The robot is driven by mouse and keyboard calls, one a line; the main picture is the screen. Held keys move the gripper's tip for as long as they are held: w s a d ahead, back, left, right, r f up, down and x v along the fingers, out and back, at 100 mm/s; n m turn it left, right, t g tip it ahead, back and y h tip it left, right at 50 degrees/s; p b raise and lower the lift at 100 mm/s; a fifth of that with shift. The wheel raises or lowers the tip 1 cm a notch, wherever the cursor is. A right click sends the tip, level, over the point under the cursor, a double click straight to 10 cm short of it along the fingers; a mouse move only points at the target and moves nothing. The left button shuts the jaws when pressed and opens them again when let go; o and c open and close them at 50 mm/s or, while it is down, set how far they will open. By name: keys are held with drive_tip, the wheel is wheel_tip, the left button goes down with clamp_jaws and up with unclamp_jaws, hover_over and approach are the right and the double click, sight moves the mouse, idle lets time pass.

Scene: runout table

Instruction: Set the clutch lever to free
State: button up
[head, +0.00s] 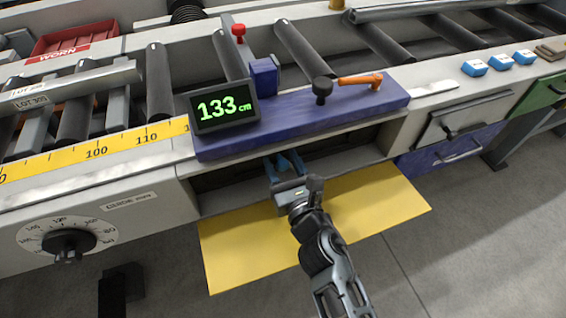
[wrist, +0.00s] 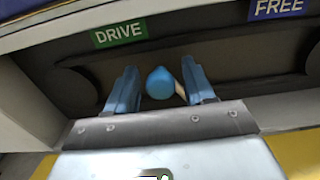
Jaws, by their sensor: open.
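The clutch lever shows in the wrist view as a round blue knob (wrist: 160,83) with a short pale shaft, in front of a dark recessed panel. A green DRIVE label (wrist: 119,32) is above and left of it, and a blue FREE label (wrist: 275,9) is farther off at upper right. The knob appears nearer the DRIVE side. My gripper (wrist: 161,88) is open, with one blue finger on each side of the knob; I cannot tell whether either touches. In the head view my gripper (head: 284,163) reaches into the recess under the blue plate, and the knob cannot be made out.
Above the recess, the blue plate (head: 300,125) carries a 133 cm display (head: 223,107) and an orange-handled lever (head: 359,80). A dial (head: 69,241) is at left. A flap (head: 458,118) and a blue drawer (head: 452,152) are at right. A yellow floor mat (head: 375,205) lies below.

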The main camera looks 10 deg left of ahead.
clamp_jaws()
idle(0.3)
drive_tip(key=shift+d+r, duration=0.1)
drive_tip(key=w+d+m+p, duration=0.1)
drive_tip(key=d+m+p, duration=0.1)
drive_tip(key=m, duration=0.1)
drive_tip(key=w+d+m+p, duration=0.2)
drive_tip(key=m, duration=0.1)
drive_tip(key=w+d+m+p, duration=0.1)
drive_tip(key=d+m, duration=0.1)
drive_tip(key=m, duration=0.2)
drive_tip(key=shift+w+d+r+p, duration=0.2)
drive_tip(key=shift+p, duration=0.2)
drive_tip(key=shift+w+d+f+m, duration=0.2)
drive_tip(key=shift+d+f+m, duration=0.1)
drive_tip(key=shift+m, duration=0.25)
drive_tip(key=shift+w+d+f+m, duration=0.2)
drive_tip(key=shift+d+m, duration=0.1)
drive_tip(key=shift+m, duration=0.25)
drive_tip(key=shift+d, duration=0.1)
unclamp_jaws()
